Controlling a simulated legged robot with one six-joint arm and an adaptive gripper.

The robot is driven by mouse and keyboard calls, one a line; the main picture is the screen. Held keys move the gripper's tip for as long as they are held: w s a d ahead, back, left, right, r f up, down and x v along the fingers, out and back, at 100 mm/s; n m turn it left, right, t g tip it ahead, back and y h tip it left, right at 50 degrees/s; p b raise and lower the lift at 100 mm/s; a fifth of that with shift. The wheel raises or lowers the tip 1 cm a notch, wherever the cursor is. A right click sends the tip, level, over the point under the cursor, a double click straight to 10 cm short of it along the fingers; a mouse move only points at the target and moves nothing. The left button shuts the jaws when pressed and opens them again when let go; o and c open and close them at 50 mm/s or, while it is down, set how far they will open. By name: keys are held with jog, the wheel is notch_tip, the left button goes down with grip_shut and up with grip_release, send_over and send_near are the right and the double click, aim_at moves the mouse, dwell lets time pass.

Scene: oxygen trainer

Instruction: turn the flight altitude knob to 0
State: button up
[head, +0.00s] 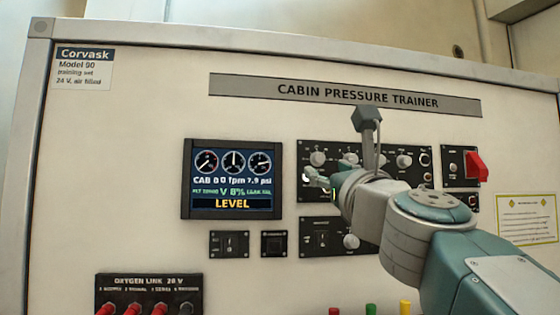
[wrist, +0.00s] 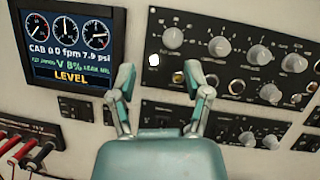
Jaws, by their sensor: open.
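The knob panel (head: 309,151) is a black plate with several grey round knobs on the white trainer front. It also shows in the wrist view (wrist: 158,18). Its labels are too small to read, so I cannot tell which knob is flight altitude. The upper-left knob (wrist: 173,38) shows clearly in the wrist view, as does the knob beside it (wrist: 222,47). My gripper (wrist: 160,80) is open and empty, in front of the panel's lower left part. In the head view my gripper (head: 326,184) and wrist hide part of the panel's lower row.
A display (head: 232,180) left of the panel reads LEVEL, CAB 0 and 7.9 psi. A red switch (head: 476,167) sits to the right. Smaller panels (head: 312,236) lie below. An oxygen link panel (head: 150,288) with red plugs is at lower left.

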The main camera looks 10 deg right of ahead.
aim_at(321, 159)
jog(key=w, duration=0.1)
jog(key=w+d+r, duration=0.1)
jog(key=w, duration=0.1)
jog(key=w+d+r, duration=0.1)
jog(key=w, duration=0.1)
jog(key=shift+w, duration=0.25)
jog(key=shift+w+a+r, duration=0.15)
jog(key=shift+w+a, duration=0.05)
jog(key=shift+a, duration=0.75)
jog(key=shift+d, duration=0.45)
grip_shut()
